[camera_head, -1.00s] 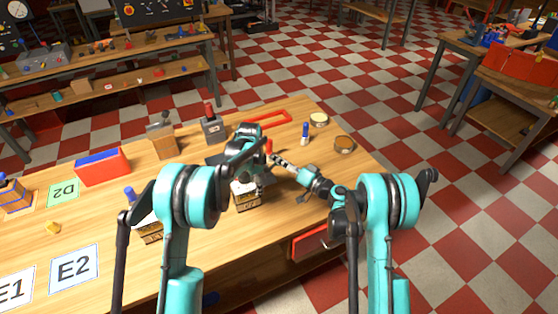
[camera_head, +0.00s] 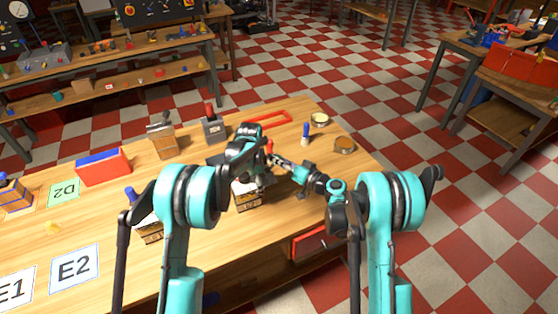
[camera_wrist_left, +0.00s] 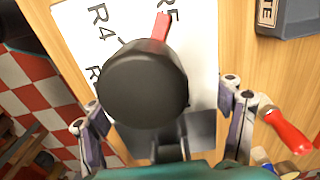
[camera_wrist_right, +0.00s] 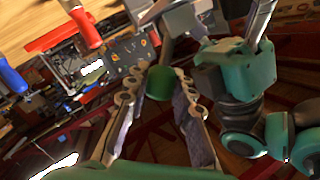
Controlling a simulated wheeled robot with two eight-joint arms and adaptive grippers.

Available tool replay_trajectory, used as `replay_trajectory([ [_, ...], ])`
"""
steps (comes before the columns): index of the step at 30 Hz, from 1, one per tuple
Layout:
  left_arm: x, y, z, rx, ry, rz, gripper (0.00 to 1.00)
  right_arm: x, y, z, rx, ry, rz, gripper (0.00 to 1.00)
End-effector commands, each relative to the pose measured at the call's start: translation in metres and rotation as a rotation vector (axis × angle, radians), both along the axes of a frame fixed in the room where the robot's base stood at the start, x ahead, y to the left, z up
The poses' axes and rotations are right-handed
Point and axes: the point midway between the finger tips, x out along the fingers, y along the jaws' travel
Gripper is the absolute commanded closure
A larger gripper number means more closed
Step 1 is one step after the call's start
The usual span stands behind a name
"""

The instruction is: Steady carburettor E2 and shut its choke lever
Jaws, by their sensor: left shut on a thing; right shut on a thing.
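A dark round carburettor top (camera_wrist_left: 145,85) fills the middle of the left wrist view, with a red lever (camera_wrist_left: 161,32) at its far edge. Its E2 marking is not readable. My left gripper (camera_head: 248,182) has its fingers on both sides of this body and is shut on it, above a labelled wooden block (camera_head: 249,200). My right gripper (camera_head: 274,160) is just beyond and to the right. In the right wrist view it is shut on a green knob (camera_wrist_right: 160,83); whether this is the choke lever's end is unclear. My arms hide much of the contact.
A white card marked R4 (camera_wrist_left: 85,40) lies under the body. A grey box with a red lever (camera_head: 213,130) and a red frame (camera_head: 268,118) stand behind. Blue-topped blocks are at left. The E2 card (camera_head: 75,268) lies bare at front left.

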Motion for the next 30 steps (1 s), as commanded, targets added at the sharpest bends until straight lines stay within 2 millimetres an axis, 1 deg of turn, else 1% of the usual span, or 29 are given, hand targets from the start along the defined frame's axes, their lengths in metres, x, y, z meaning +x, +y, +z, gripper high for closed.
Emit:
replay_trajectory([
  [9, 0.001, 0.0, -0.001, 0.0, -0.002, 0.001, 0.65, -0.001, 0.001, 0.001, -0.022, -0.012, 0.002, 1.0],
  [10, 0.001, 0.0, -0.001, 0.0, -0.002, 0.001, 0.65, -0.001, 0.001, 0.001, -0.022, -0.012, 0.002, 0.69],
  [12, 0.001, 0.0, -0.001, 0.0, -0.002, 0.001, 0.65, -0.001, 0.001, 0.001, -0.022, -0.012, 0.002, 0.54],
  [23, 0.001, 0.0, -0.001, 0.0, -0.001, 0.0, 0.65, -0.002, -0.001, 0.001, -0.022, -0.011, 0.001, 0.54],
  [26, 0.001, 0.0, -0.001, 0.0, -0.001, 0.0, 0.65, -0.008, -0.008, 0.002, -0.022, -0.011, 0.001, 0.54],
  [30, 0.001, 0.0, -0.001, 0.0, -0.001, 0.0, 0.65, -0.022, -0.025, 0.004, -0.022, -0.012, -0.001, 0.54],
])
